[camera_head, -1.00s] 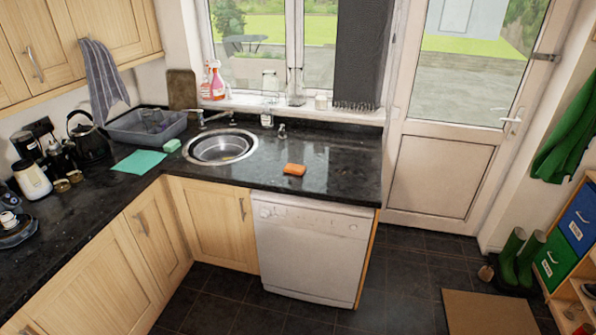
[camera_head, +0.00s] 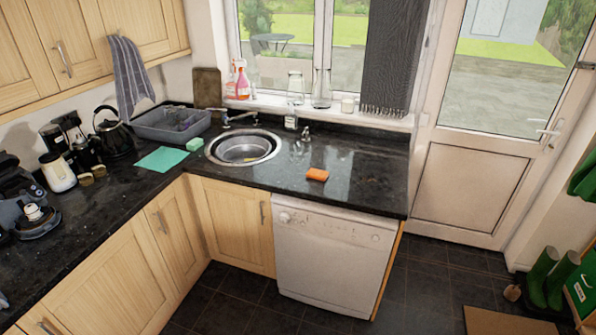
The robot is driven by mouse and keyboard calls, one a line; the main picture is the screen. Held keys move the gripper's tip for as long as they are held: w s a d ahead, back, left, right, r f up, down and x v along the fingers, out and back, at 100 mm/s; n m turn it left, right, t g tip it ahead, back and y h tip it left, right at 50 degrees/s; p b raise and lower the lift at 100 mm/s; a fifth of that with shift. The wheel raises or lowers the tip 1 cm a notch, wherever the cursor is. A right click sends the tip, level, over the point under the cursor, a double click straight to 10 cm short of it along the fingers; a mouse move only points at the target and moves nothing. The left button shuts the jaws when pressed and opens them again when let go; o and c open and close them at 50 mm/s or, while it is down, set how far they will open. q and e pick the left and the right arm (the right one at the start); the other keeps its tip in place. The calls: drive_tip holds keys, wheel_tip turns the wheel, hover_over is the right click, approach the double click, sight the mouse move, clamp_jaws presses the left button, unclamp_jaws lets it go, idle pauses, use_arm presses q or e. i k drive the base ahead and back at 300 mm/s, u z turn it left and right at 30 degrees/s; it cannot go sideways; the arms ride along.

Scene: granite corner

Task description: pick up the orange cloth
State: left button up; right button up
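A small orange cloth (camera_head: 317,174), folded or block-like, lies on the dark granite counter (camera_head: 365,185) to the right of the round sink, above the white dishwasher. Nothing touches it. Neither of my grippers shows in the head view.
A steel sink (camera_head: 243,147) is left of the cloth. A teal cloth (camera_head: 162,159) and a green sponge (camera_head: 194,144) lie beyond it, near a grey basin (camera_head: 172,123). The white dishwasher (camera_head: 330,255) stands under the counter. Dark floor tiles (camera_head: 430,290) are clear in front of the door.

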sight(314, 173)
drive_tip(key=u, duration=0.55)
drive_tip(key=i, duration=0.85)
drive_tip(key=u, duration=0.45)
drive_tip(key=i, duration=0.85)
drive_tip(key=z, duration=0.75)
drive_tip(key=i, duration=0.75)
drive_tip(key=z, duration=0.7)
